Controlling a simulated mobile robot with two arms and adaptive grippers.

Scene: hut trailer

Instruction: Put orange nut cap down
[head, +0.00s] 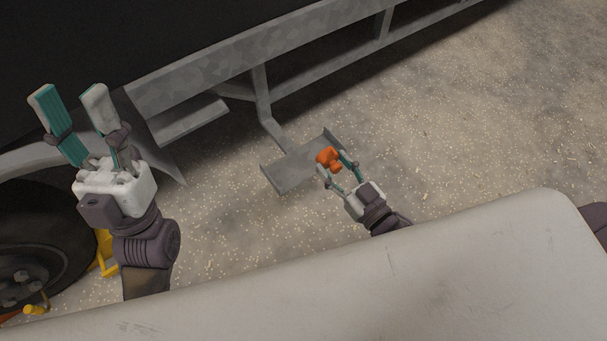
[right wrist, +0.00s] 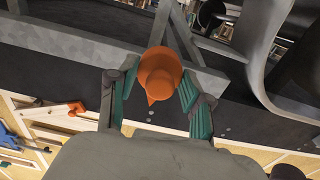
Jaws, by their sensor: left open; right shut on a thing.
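The orange nut cap (head: 328,157) is held between the fingertips of my right gripper (head: 338,170). In the head view it shows in front of a grey metal step plate (head: 288,174) under the trailer; whether it touches the plate I cannot tell. In the right wrist view the orange nut cap (right wrist: 160,74) sits between the two green-padded fingers of my right gripper (right wrist: 157,90), which is shut on it. My left gripper (head: 70,105) is open and empty at the left, with its fingers pointing up in the picture, well apart from the cap.
The trailer's grey metal frame (head: 225,62) runs across the top of the head view. A black tyre (head: 35,240) is at the lower left, with a yellow object (head: 105,252) beside it. The speckled floor (head: 470,120) to the right is clear.

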